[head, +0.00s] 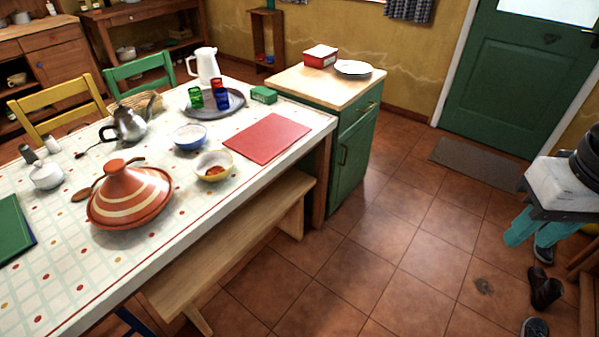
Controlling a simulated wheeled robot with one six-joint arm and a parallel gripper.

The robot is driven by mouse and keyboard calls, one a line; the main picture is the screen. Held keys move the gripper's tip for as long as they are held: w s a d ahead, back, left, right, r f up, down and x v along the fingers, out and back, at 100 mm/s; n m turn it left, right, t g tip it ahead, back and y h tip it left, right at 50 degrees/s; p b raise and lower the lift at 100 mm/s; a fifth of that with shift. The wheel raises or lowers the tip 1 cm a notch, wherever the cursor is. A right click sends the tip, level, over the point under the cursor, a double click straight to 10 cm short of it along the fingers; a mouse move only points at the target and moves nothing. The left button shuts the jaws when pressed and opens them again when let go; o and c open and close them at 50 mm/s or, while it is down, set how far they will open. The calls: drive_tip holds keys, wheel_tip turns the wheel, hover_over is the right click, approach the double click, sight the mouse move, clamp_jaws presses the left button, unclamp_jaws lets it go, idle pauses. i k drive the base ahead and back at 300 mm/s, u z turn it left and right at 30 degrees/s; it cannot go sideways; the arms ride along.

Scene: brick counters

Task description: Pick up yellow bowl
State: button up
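The yellow bowl (203,177) stands upright on the checked tablecloth, near the table's front edge. Its inside is pale and holds something orange-red. It sits between the orange striped tagine (131,195) and the red mat (267,138), with a blue bowl (190,137) just behind it. My gripper (529,238) is at the far right, over the tiled floor and well away from the table. Its teal fingers point down, look apart, and hold nothing that I can see. Part of my arm is cut off by the picture's right edge.
A wooden bench (235,240) runs along the table's front side. A green cabinet (352,150) stands at the table's right end, with a red box and plates on top. A tray (232,108) of coloured cups lies behind the bowls.

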sight(212, 166)
drive_tip(key=u, duration=0.3)
drive_tip(key=k, duration=0.2)
drive_tip(key=z, duration=1.25)
drive_tip(key=i, duration=0.8)
drive_tip(key=u, duration=0.7)
drive_tip(key=i, duration=0.75)
drive_tip(key=u, duration=1.05)
drive_tip(key=i, duration=0.2)
drive_tip(key=u, duration=0.05)
